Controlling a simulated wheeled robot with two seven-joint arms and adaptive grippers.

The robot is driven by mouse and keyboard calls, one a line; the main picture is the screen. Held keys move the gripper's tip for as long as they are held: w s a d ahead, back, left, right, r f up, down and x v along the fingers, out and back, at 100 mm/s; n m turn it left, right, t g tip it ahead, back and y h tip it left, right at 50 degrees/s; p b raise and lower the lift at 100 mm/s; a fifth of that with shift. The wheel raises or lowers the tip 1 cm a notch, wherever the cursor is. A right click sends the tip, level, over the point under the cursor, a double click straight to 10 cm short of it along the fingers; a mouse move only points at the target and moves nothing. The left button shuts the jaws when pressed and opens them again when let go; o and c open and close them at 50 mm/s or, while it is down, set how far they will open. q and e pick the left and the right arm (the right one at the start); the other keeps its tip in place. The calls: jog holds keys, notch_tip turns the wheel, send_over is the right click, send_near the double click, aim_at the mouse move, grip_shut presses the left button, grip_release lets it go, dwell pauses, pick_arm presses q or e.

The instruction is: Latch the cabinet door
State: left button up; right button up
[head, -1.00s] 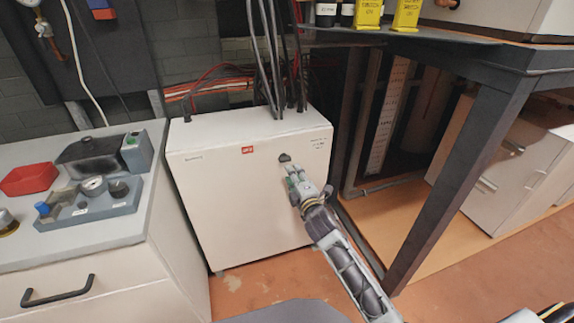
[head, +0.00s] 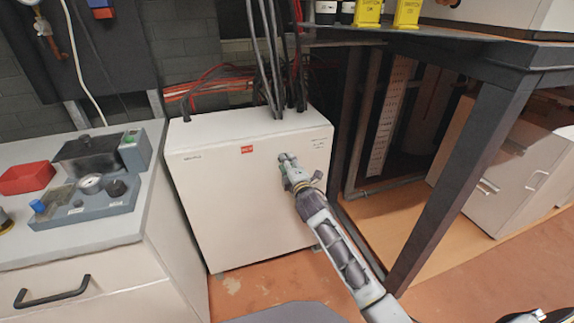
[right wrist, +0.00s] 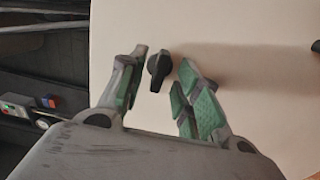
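The white cabinet (head: 240,205) stands on the floor at the middle of the head view, its front door looking flush with the body. My right gripper (head: 288,158) is at the upper right of this door and covers the latch in the head view. In the right wrist view the latch is a small black knob (right wrist: 159,70) on the pale door. The fingers of my right gripper (right wrist: 163,62) are apart, one on each side of the knob, with visible gaps. Contact is not visible. My left gripper is not in view.
Black cables (head: 272,60) rise from the cabinet's top. A drawer counter (head: 80,255) stands close on the left. A dark table leg (head: 455,185) stands to the right of my right arm. Orange floor lies in front. A dark object (right wrist: 316,46) at the wrist view's right edge is unclear.

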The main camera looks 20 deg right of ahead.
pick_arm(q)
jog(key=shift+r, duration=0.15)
pick_arm(e)
jog(key=shift+w, duration=0.2)
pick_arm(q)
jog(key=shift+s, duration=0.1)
pick_arm(e)
grip_shut()
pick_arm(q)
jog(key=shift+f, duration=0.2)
